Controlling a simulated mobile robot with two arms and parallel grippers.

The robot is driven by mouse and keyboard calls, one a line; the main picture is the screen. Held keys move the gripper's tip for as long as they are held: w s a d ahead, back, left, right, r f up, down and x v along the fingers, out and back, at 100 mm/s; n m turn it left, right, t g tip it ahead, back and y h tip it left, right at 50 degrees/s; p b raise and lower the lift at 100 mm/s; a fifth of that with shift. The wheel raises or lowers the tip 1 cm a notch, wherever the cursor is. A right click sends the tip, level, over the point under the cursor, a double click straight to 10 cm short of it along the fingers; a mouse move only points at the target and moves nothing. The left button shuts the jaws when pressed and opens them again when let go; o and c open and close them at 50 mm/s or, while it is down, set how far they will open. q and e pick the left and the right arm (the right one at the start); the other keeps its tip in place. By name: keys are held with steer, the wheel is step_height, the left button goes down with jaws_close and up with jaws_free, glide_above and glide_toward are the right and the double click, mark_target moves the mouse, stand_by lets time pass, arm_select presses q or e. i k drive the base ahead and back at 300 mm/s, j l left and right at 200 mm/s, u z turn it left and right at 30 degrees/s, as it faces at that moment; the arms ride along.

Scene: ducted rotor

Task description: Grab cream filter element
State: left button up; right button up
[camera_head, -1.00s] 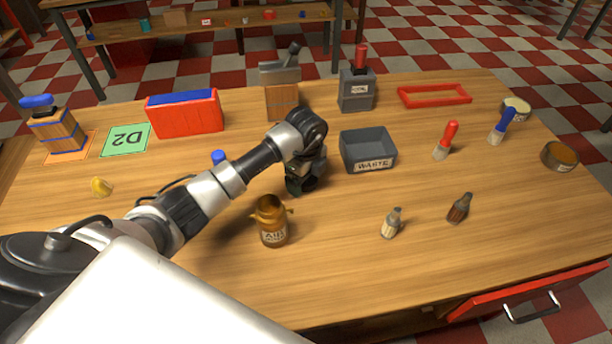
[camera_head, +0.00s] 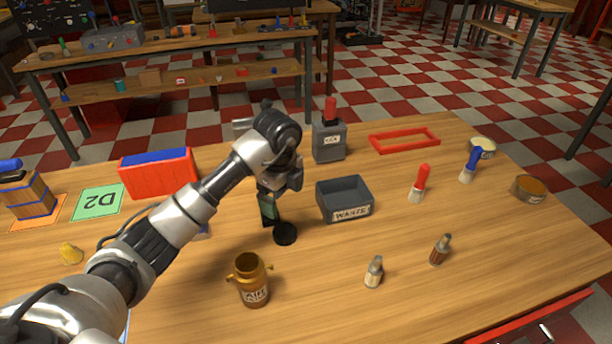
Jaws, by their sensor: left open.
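A small piece with a cream body and grey top (camera_head: 374,273) stands on the table in front of the waste bin; it best matches the cream filter element. A similar piece with a brown body (camera_head: 440,250) stands to its right. My left gripper (camera_head: 278,220) points down over the table, left of the bin. It is open, and its fingers are partly hidden by the wrist. A dark round shape (camera_head: 285,234) shows at its lower end; I cannot tell whether it is part of the gripper. The cream piece is apart from it, to the lower right. My right gripper is out of view.
A grey waste bin (camera_head: 345,213) stands right of my gripper, and a brass jar (camera_head: 250,281) stands in front of it. Red (camera_head: 420,184) and blue (camera_head: 471,165) brushes stand further right. A red box (camera_head: 158,175) is at left. The front right table is clear.

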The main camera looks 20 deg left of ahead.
mark_target(375, 270)
steer(key=k+l, duration=1.2)
steer(key=l, duration=0.15)
